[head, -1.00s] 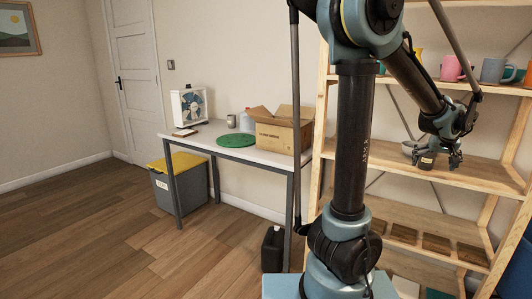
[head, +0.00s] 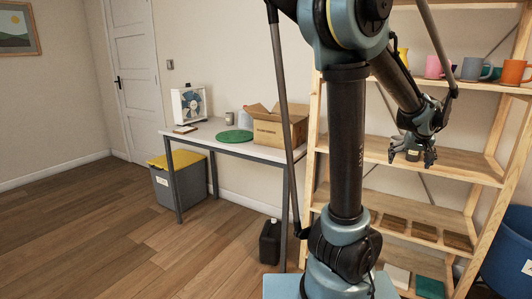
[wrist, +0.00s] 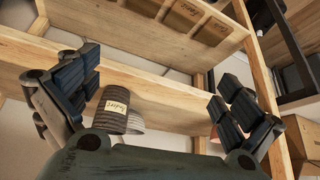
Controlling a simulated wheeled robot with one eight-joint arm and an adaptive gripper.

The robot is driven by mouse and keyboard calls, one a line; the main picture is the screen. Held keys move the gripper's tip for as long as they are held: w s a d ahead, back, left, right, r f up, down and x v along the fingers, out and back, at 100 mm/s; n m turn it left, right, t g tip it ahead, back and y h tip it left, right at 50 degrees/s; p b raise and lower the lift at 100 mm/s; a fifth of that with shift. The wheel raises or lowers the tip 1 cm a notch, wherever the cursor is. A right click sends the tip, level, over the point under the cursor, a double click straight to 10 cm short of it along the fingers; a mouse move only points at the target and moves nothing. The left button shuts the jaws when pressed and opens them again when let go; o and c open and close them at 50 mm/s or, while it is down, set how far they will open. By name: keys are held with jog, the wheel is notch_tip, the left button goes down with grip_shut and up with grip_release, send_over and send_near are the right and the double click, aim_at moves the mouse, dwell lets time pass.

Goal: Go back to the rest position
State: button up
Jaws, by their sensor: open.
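My gripper (head: 412,158) hangs at the middle shelf of the wooden rack, its fingers spread wide. In the wrist view my gripper (wrist: 158,78) shows both dark fingers apart with nothing clasped between them. A dark ribbed jar with a pale label (wrist: 113,108) shows beyond the palm, nearer the left finger. A light grey bowl-like piece (wrist: 136,122) is partly hidden behind the jar. In the head view my gripper covers most of this spot, so the gap to the jar is hard to judge.
The wooden rack (head: 455,163) holds a pink mug (head: 433,67) and grey mug (head: 471,69) on a higher shelf. A table (head: 205,132) with a cardboard box (head: 272,133) stands left. A blue bin (head: 508,250) is at right. Floor at left is clear.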

jog(key=s+a+f+n+g+y, duration=0.1)
jog(key=s+a+f, duration=0.1)
jog(key=a, duration=1)
jog(key=s+a+f+n+g+y, duration=0.1)
jog(key=s+a, duration=0.2)
jog(key=a, duration=0.8)
jog(key=s+a+f+n+g, duration=0.1)
jog(key=s+a+f+n, duration=0.1)
jog(key=s+a+f, duration=0.6)
jog(key=s+a, duration=0.4)
jog(key=s, duration=0.1)
jog(key=shift+s+f+g+h, duration=0.25)
jog(key=shift+f+g+h, duration=0.05)
jog(key=shift+f, duration=0.05)
